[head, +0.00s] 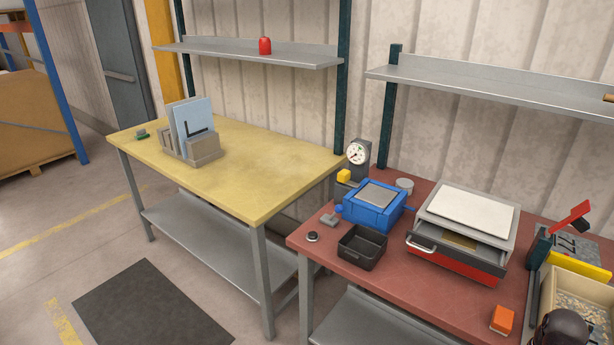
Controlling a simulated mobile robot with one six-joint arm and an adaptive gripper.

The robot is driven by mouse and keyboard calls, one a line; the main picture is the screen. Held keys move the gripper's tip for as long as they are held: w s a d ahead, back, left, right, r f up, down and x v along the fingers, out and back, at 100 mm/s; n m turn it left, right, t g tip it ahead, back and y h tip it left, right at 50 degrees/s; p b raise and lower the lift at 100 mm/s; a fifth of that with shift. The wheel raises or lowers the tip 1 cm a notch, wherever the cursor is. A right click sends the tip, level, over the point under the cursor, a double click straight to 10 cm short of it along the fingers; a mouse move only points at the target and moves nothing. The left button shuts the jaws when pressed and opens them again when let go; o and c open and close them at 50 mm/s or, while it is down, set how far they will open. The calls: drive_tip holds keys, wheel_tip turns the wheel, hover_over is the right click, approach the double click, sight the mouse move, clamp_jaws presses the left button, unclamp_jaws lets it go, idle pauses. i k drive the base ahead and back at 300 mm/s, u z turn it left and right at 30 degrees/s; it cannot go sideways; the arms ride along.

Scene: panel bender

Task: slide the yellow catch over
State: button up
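Two yellow parts show, and I cannot tell for sure which is the catch. A small yellow block (343,176) sits at the foot of the dial gauge (357,154), at the back left of the red-topped bench (385,270). A longer yellow bar (580,267) lies at the right edge of the view, below a red lever (570,219) and along a bin (575,288) of small pale pieces.
The bench also holds a blue vise-like block (374,216), a black tray (362,247), a white-topped unit (466,215) with its drawer partly open, and an orange block (502,320). A dark rounded shape at the lower right is cut off. The front middle of the bench is clear.

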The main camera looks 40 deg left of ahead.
sight(343, 177)
drive_tip(key=z, duration=0.15)
drive_tip(key=k, duration=0.1)
drive_tip(key=u, duration=1.3)
drive_tip(key=i, duration=0.55)
drive_tip(key=u, duration=0.15)
drive_tip(key=k, duration=0.55)
drive_tip(key=z, duration=0.2)
drive_tip(key=i, duration=0.3)
drive_tip(key=u, duration=0.1)
